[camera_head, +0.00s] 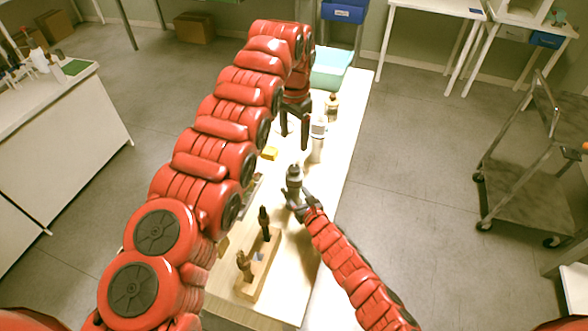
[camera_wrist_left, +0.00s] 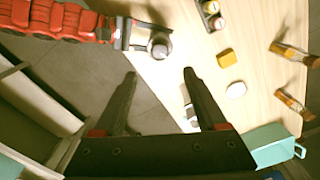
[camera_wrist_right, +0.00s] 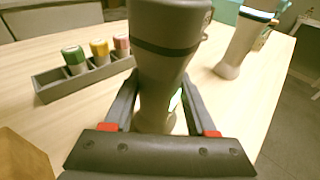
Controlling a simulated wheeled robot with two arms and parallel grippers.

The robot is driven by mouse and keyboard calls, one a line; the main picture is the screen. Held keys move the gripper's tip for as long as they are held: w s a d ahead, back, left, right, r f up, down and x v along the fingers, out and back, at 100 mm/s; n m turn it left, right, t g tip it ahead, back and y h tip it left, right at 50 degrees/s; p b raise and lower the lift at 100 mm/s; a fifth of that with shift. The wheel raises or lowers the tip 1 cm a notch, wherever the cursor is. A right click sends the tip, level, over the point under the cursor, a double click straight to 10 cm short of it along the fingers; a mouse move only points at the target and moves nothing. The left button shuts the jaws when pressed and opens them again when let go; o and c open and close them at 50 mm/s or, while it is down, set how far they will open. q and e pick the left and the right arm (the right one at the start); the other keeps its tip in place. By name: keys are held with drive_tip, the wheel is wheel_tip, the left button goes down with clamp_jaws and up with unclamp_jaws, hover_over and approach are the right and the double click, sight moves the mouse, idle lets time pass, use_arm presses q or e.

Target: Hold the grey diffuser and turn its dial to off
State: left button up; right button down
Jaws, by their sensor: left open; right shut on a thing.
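The grey diffuser (camera_head: 294,178) stands upright near the right edge of the long table. My right gripper (camera_head: 296,206) is shut around its lower body. In the right wrist view the diffuser (camera_wrist_right: 167,50) rises between the fingers (camera_wrist_right: 158,108), with a dark band around it and a small lug at its upper right; I cannot make out a dial setting. My left gripper (camera_head: 295,128) is open and empty, fingers downward, beyond the diffuser. In the left wrist view the diffuser's round top (camera_wrist_left: 159,46) lies just past the open fingertips (camera_wrist_left: 159,73).
A pale diffuser (camera_head: 318,140) and a tan bottle (camera_head: 332,104) stand farther back, before a teal bin (camera_head: 330,66). A rack (camera_wrist_right: 88,79) of colour-capped bottles and a yellow block (camera_wrist_left: 226,58) are nearby.

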sight(294, 168)
use_arm(q)
wheel_tip(294, 168, down, 12)
drive_tip(key=shift+r, duration=0.2)
clamp_jaws()
idle(0.5)
